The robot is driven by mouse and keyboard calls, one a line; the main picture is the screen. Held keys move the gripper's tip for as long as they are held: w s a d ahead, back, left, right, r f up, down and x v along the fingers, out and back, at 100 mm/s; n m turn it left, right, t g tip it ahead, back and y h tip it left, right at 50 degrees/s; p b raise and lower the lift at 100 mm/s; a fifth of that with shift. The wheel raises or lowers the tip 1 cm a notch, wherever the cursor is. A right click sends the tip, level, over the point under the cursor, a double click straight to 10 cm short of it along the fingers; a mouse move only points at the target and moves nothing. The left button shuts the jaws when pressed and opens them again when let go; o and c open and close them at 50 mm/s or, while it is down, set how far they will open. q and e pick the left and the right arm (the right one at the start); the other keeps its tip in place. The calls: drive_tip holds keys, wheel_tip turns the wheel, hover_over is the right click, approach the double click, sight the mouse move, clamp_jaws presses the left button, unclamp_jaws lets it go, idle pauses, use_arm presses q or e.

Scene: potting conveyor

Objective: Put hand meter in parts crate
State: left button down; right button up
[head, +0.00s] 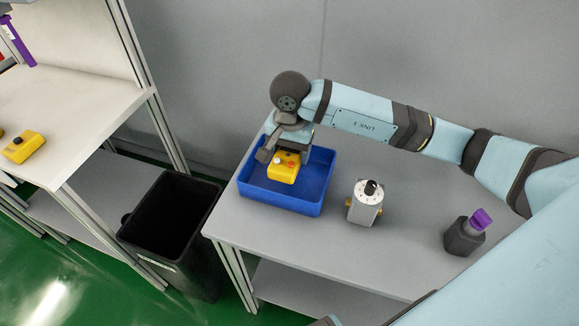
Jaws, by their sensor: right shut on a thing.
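The hand meter (284,170), a small yellow box with a red and a pale spot on top, shows within the outline of the blue parts crate (291,202). My right gripper (286,153) comes down over it from above and is shut on it; the fingers are partly hidden by the wrist and the meter. I cannot tell whether the meter touches the crate floor. The crate is open-topped and stands on the left part of the grey table. My left gripper is not in view.
A grey box with a dial (365,203) stands right of the crate. A dark holder with a purple-topped item (465,234) is farther right on the table (330,250). A black bin (170,225) stands left. Another yellow box (23,146) lies on the left bench.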

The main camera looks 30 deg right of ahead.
sight(290, 150)
drive_tip(key=shift+f, duration=2.8)
drive_tip(key=shift+f+b, duration=0.15)
drive_tip(key=shift+b, duration=0.15)
drive_tip(key=o, duration=1.1)
drive_tip(key=shift+c, duration=0.2)
wheel_tip(290, 150, up, 12)
drive_tip(key=shift+r+p, duration=0.2)
drive_tip(key=shift+p, duration=0.25)
drive_tip(key=shift+f, duration=0.1)
